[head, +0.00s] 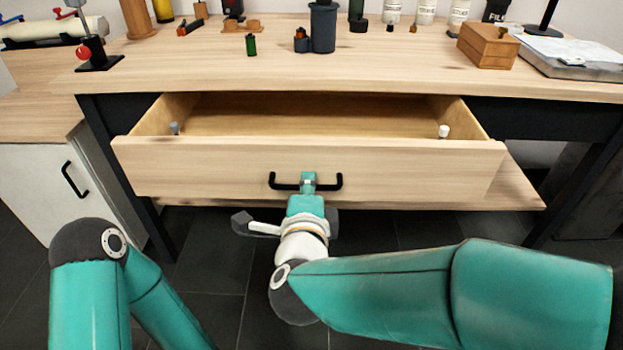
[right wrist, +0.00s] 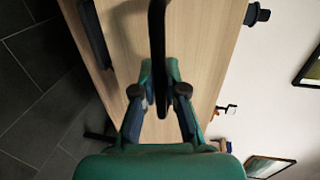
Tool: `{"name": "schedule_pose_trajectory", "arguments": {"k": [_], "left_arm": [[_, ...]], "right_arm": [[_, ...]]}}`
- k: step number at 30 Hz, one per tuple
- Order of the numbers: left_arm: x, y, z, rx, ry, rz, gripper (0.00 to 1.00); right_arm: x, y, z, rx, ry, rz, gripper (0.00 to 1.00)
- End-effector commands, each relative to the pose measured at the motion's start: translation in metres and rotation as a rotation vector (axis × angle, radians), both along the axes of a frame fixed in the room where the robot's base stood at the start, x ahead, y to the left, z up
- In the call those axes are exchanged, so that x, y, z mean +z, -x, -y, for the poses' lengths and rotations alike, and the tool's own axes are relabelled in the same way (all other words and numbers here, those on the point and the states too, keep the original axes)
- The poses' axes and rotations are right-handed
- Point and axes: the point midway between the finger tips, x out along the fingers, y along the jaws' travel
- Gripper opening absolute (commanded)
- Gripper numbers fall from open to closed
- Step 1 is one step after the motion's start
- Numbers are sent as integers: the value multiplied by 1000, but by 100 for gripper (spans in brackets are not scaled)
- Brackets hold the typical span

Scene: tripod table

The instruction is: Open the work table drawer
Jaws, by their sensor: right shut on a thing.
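The work table drawer (head: 220,168) is pulled out from under the table top, and its inside shows as bare wood. Its black bar handle (head: 333,181) is on the middle of the front panel. My right gripper (head: 308,181) is at the middle of the handle and shut on it. In the right wrist view the handle (right wrist: 157,45) runs between the two fingers of the gripper (right wrist: 158,92). Of my left arm, only links show at the lower left of the head view; its gripper is out of view.
The work table (head: 350,75) carries bottles, a dark cup (head: 323,28), a wooden box (head: 487,46) and small items, mostly toward the back. A white cabinet (head: 40,175) with a black handle stands at the left. A lower shelf (head: 515,190) lies beneath the drawer. Dark floor tiles are in front.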

Motion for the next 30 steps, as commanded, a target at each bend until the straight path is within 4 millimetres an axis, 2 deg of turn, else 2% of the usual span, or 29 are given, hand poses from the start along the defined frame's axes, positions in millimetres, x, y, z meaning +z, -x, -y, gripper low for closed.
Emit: {"name": "schedule_pose_trajectory", "arguments": {"k": [3, 9, 21, 22, 26, 30], "left_arm": [[-4, 0, 0, 0, 0, 1, 92], [-5, 0, 0, 0, 0, 1, 92], [-5, 0, 0, 0, 0, 1, 92], [-5, 0, 0, 0, 0, 1, 92], [-5, 0, 0, 0, 0, 1, 92], [-5, 0, 0, 0, 0, 0, 92]], "right_arm": [[-5, 16, 0, 5, 2, -9, 0], [-5, 29, 2, 1, 3, -11, 0], [-5, 31, 4, -2, 4, -12, 0], [-5, 31, 4, -2, 4, -12, 14], [-4, 30, 4, -4, 3, -10, 36], [-3, 30, 5, -7, 1, -7, 37]]}}
